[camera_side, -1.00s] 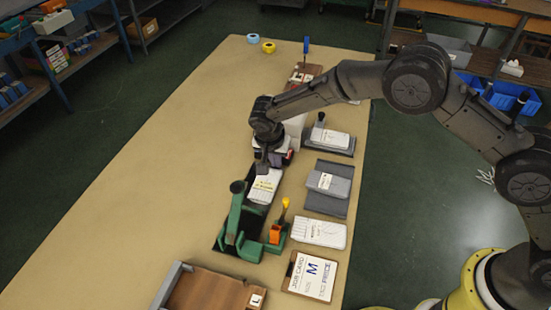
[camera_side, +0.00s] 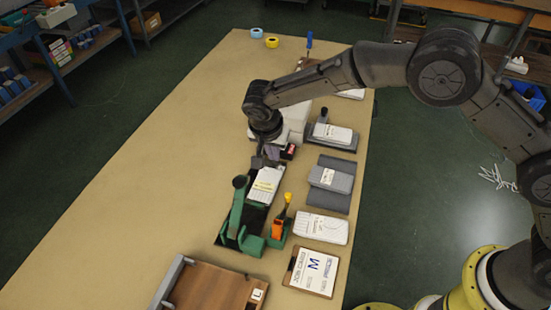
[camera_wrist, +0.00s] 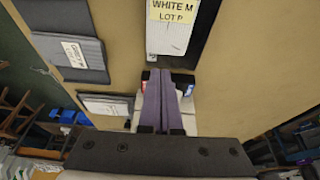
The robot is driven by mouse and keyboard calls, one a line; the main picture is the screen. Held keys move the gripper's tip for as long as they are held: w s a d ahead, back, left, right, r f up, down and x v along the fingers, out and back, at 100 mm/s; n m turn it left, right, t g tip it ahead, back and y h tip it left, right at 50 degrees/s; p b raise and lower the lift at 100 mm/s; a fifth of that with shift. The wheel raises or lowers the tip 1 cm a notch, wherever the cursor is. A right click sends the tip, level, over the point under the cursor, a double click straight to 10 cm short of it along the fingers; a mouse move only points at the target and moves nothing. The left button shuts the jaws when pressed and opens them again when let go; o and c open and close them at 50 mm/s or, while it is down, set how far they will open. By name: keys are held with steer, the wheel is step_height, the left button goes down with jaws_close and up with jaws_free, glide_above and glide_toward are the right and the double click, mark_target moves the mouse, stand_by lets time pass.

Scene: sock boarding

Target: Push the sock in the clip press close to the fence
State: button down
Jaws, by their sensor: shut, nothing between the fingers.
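The white sock (camera_side: 265,184) with a yellow label lies flat on the black bed of the green clip press (camera_side: 241,222). In the wrist view the near end of the sock (camera_wrist: 170,38) and the label reading "WHITE M LOT P" show at the top, along the dark bed (camera_wrist: 203,35). My gripper (camera_side: 259,161) is just beyond the sock's far end in the side view. In the wrist view its purple-grey fingers (camera_wrist: 160,78) are together and empty, with their tips close to the sock's end. I cannot tell whether they touch it. I cannot make out the fence clearly.
A grey folded sock (camera_side: 331,180), a white sock (camera_side: 321,229) and another sock on a dark board (camera_side: 332,135) lie to the right. An orange-handled device (camera_side: 278,229) stands beside the press. A wooden tray (camera_side: 210,290) is in front. The left of the table is clear.

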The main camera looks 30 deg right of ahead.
mark_target(272, 180)
steer(key=s+a+r+n+g+y, duration=0.2)
steer(key=s+a+r+n, duration=0.1)
steer(key=n, duration=1.5)
steer(key=s+a+r+n+g+y, duration=0.3)
steer(key=s+n, duration=0.1)
steer(key=n, duration=1.3)
steer(key=shift+n, duration=0.3)
steer(key=x, duration=0.3)
steer(key=w+x, duration=0.1)
steer(key=x, duration=0.5)
steer(key=shift+w+f, duration=0.25)
steer(key=shift+f, duration=0.2)
